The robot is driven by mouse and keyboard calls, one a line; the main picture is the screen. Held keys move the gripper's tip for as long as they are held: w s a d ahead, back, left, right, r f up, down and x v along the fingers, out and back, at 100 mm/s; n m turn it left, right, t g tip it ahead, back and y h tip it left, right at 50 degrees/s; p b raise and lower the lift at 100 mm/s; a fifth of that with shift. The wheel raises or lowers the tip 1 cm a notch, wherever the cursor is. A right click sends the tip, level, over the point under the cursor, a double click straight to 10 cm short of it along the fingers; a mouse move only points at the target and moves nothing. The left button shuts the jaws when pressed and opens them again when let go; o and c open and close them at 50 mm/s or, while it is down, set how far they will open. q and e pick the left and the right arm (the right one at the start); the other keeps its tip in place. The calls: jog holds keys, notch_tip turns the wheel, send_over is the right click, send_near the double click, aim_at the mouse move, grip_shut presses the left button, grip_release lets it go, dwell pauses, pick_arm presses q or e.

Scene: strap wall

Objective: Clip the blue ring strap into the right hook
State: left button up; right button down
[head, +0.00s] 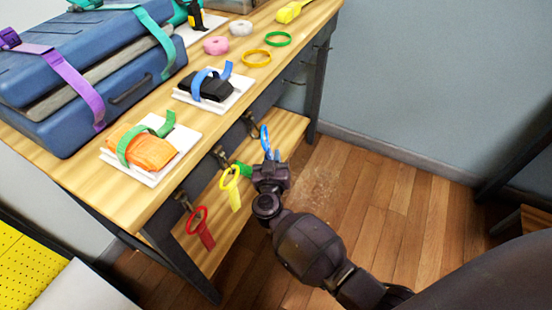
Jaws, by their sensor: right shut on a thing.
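The blue ring strap (264,137) is upright at the tip of my right gripper (270,161), which is shut on it. Its ring stands above the fingers; the lower part is hidden by the gripper. The right hook (251,123), a dark metal clip, hangs at the bench's front edge, just left of and slightly above the ring. In the picture a small gap shows between ring and hook; their depth apart is hard to tell. My left gripper is out of view.
A yellow ring strap (230,187) hangs by the middle hook (221,156), a red one (201,228) by the left hook (183,199). A green piece (243,169) shows beside my gripper. The wooden bench (80,180) holds strapped cases and pouches. Open floor lies right.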

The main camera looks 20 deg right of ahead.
pick_arm(q)
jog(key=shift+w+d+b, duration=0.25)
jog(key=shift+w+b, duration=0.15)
jog(key=shift+b, duration=0.4)
pick_arm(e)
jog(key=shift+w+a+f, duration=0.35)
jog(key=shift+w+f, duration=0.05)
jog(key=shift+f, duration=0.2)
jog(key=shift+w+a+f, duration=0.3)
jog(key=shift+w+f, duration=0.1)
jog(key=shift+f, duration=0.35)
jog(key=c, duration=1.1)
grip_release()
jog(key=shift+o, duration=0.2)
jog(key=shift+s, duration=0.1)
